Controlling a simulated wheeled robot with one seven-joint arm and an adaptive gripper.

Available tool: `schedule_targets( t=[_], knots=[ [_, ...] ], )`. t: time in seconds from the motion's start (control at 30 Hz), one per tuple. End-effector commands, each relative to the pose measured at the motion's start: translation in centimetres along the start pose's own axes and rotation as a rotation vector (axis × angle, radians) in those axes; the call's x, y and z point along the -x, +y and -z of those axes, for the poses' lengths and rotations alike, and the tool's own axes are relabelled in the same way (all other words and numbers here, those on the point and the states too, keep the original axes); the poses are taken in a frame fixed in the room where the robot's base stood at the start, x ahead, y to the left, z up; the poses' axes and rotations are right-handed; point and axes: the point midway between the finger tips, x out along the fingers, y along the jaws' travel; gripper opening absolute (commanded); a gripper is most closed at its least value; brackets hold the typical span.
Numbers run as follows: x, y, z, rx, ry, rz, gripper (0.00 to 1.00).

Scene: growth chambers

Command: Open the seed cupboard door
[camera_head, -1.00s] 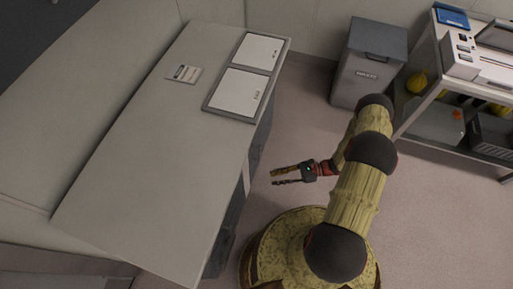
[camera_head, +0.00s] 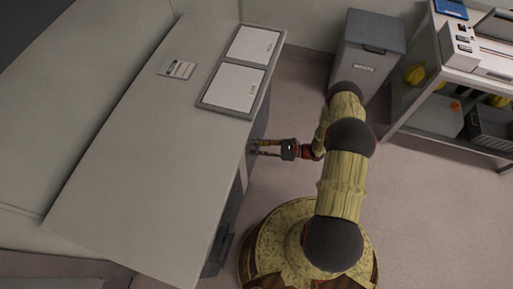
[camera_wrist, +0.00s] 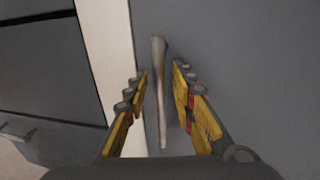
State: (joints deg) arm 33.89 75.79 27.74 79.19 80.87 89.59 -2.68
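The seed cupboard door is likely the grey panel (camera_wrist: 245,60) filling the right of the wrist view; it looks shut. A vertical bar handle (camera_wrist: 160,95) stands on it near a pale upright strip (camera_wrist: 106,60). My gripper (camera_wrist: 158,92) is open, with one yellow finger on each side of the handle and a gap visible on both sides. In the head view my gripper (camera_head: 253,147) is at the front side of the long counter (camera_head: 130,150), under its edge. The door face and handle are hidden from that view.
Dark drawers (camera_wrist: 45,70) with a handle lie left of the pale strip. Two white panels (camera_head: 235,85) and a small card (camera_head: 178,68) lie on the counter. A grey waste bin (camera_head: 366,50) and a shelf rack (camera_head: 450,75) stand to the right. Open floor lies between.

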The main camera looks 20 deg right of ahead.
Motion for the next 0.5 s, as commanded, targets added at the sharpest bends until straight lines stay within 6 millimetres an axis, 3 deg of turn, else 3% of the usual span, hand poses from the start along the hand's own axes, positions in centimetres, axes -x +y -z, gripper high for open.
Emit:
schedule_targets(
  t=[0.33, 0.5],
  knots=[
    [-0.56, -0.02, -0.04, 0.0, 0.0, 0.0, 0.26],
    [-0.55, -0.01, -0.04, 0.0, 0.0, 0.0, 0.17]
  ],
)
